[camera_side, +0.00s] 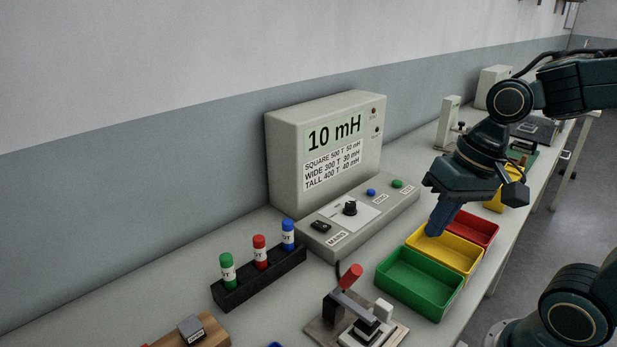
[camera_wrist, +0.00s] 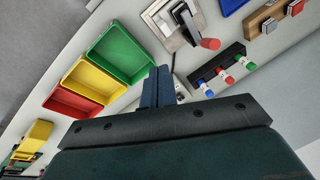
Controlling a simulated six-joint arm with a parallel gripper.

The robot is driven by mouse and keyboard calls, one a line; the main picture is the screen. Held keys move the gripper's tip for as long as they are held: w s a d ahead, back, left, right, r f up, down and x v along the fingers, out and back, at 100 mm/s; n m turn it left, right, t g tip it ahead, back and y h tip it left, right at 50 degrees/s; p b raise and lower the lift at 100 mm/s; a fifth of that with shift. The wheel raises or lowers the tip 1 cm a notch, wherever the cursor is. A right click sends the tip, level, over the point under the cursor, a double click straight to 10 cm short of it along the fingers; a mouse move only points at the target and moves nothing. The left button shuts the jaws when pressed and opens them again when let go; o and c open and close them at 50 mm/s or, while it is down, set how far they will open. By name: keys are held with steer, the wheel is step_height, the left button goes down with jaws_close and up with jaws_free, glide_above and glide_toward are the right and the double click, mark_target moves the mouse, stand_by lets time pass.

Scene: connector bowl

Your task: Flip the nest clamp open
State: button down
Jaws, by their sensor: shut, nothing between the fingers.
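The nest clamp (camera_side: 338,300) is at the bottom of the side view, on a metal base plate. Its lever ends in a red handle (camera_side: 350,276), which tilts up and to the right there. A dark block and a pale block sit beside the lever. In the wrist view the clamp (camera_wrist: 183,22) is at the top, with its red handle (camera_wrist: 210,44) pointing down and right. My gripper (camera_side: 433,232) has blue fingers, shut and empty, which appear in front of the yellow bin. In the wrist view the gripper (camera_wrist: 157,72) is apart from the handle.
Green (camera_side: 420,283), yellow (camera_side: 446,250) and red (camera_side: 474,229) bins stand right of the clamp. A meter (camera_side: 325,155) reading 10 mH stands behind. A dark rack (camera_side: 258,283) holds green, red and blue bottles to the left. A wooden block (camera_side: 190,338) lies at the front left.

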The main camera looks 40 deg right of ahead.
steer(key=shift+s+d+r+n+t+h, duration=0.25)
steer(key=shift+s+d+r+n+t, duration=0.1)
steer(key=shift+s+r+n+t, duration=0.35)
steer(key=shift+s+d+r+n+t+h, duration=0.35)
steer(key=shift+r+n, duration=0.3)
steer(key=shift+n, duration=0.25)
steer(key=shift+s+d+r+n+t+h, duration=0.2)
steer(key=shift+s+d+r+n+t, duration=0.2)
steer(key=shift+s+r+n, duration=0.35)
steer(key=c, duration=1.3)
jaws_free()
steer(key=shift+w+a+f, duration=0.1)
steer(key=shift+w+a, duration=0.05)
steer(key=shift+w, duration=0.1)
steer(key=n, duration=0.2)
glide_toward(351, 275)
step_height(351, 275, up, 2)
steer(key=d, duration=0.1)
steer(key=shift+r+g, duration=0.2)
steer(key=shift+g, duration=0.25)
steer(key=shift+f, duration=0.15)
steer(key=shift+x, duration=6.75)
